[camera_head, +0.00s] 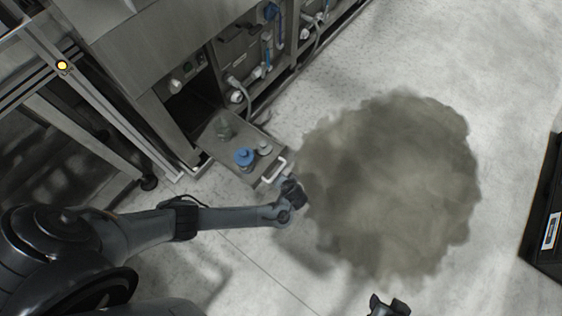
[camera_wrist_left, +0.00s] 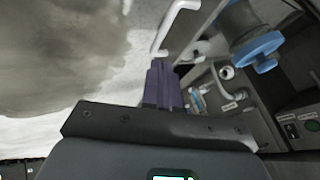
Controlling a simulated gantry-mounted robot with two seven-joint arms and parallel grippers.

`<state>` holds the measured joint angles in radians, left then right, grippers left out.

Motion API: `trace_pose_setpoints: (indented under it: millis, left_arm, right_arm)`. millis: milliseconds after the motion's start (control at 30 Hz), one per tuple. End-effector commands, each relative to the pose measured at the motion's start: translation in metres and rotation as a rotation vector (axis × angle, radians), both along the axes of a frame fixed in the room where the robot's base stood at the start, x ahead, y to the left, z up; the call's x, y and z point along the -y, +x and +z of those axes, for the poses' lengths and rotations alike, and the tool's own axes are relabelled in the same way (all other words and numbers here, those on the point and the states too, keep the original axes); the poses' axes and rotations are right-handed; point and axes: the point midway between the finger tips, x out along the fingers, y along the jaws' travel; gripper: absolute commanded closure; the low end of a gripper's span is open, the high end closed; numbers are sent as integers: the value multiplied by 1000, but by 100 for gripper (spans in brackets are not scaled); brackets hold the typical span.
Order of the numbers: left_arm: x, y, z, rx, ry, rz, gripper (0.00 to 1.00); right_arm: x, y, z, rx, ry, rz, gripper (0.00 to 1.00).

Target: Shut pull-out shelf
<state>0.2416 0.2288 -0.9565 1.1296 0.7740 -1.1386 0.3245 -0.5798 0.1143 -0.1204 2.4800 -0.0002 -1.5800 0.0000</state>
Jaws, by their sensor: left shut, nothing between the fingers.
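The pull-out shelf (camera_head: 220,151) sticks out from the low opening of the steel machine in the head view. It carries a blue-topped item (camera_head: 244,157) and smaller fittings. A white bar handle (camera_head: 274,170) is on its front; the handle also shows in the left wrist view (camera_wrist_left: 176,22). My left gripper (camera_head: 289,186) is at the handle's near end, its fingers (camera_wrist_left: 161,84) shut with nothing between them. The fingertips appear very close to the handle; I cannot tell whether they touch. My right gripper (camera_head: 388,304) is partly visible at the bottom edge, away from the shelf.
A large brownish-grey cloudy mass (camera_head: 392,185) covers much of the floor view right of the shelf. Valves and pipes (camera_head: 236,97) line the machine beside the shelf. A black case (camera_head: 545,215) stands at the right edge. Pale floor (camera_head: 260,265) is open at the lower middle.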

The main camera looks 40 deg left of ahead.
Motion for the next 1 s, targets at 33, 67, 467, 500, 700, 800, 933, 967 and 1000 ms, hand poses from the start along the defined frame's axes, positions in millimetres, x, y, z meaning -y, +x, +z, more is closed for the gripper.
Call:
trace_pose_setpoints:
  millis: [33, 67, 467, 500, 700, 800, 933, 967, 1000]
  left_arm:
    - [-4, 3, -12, 0, 1, 2, 100]
    - [-7, 5, -17, 0, 0, 2, 100]
    - [-39, 31, -72, -1, 1, 1, 100]
    - [-47, 30, -70, 0, 1, 2, 100]
    - [-69, 29, -67, -1, -1, 2, 100]
    - [-74, 29, -67, -2, -1, 0, 100]
    - [-78, 29, -65, -1, -1, -1, 100]
    - [-78, 29, -65, -1, -2, -1, 100]
    - [-78, 29, -65, -1, -2, -1, 100]
  right_arm:
    - [0, 0, -12, -2, 0, 0, 57]
    - [0, 0, -17, -2, 0, 0, 57]
    - [2, -1, -68, -3, -8, 5, 57]
    - [2, -1, -68, -4, -9, 6, 57]
    - [3, -1, -75, -2, -11, 7, 57]
    - [3, -1, -76, -2, -11, 6, 57]
    - [2, -1, -77, -2, -8, 5, 57]
    - [2, -1, -77, -2, -7, 4, 57]
    - [2, -1, -77, -2, -7, 3, 57]
